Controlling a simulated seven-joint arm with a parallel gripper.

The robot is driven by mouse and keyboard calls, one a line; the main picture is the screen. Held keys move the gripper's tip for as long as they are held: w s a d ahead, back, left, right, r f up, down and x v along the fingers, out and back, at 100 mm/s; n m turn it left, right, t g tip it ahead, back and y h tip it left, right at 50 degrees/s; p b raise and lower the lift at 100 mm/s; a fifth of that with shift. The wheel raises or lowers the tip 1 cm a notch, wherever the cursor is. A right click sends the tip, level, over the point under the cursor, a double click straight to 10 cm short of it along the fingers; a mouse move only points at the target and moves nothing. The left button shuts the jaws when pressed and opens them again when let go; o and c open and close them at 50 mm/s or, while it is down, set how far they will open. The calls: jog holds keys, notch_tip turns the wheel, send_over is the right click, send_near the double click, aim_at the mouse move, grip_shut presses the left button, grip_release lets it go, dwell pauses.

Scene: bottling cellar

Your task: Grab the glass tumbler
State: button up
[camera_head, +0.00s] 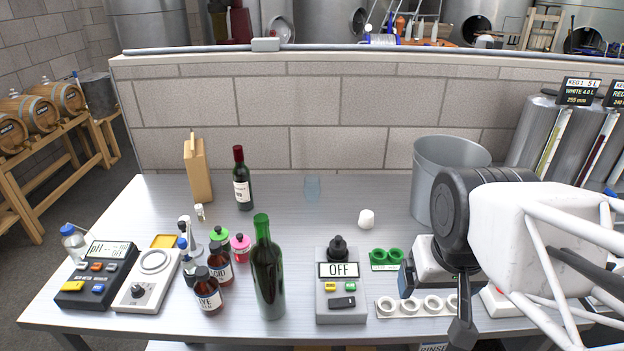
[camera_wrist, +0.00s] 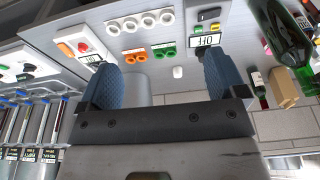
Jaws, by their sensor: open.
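A green bottle (camera_head: 267,272) and a device reading OFF (camera_head: 340,285) stand in front. A wooden box (camera_head: 197,170) is at the left. Table around the tumbler is clear.

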jog(key=shift+w, duration=0.1)
jog(key=w+f+n+t, duration=0.25)
jog(key=w+t, duration=0.45)
jog(key=w, duration=3)
jog(key=n+y, duration=0.7)
jog(key=y, duration=0.3)
send_over(312, 189)
jog(key=s+d, duration=0.2)
jog(key=d, duration=0.3)
notch_tip(312, 189, down, 18)
jog(key=shift+r, duration=0.2)
jog(key=shift+x, duration=1.2)
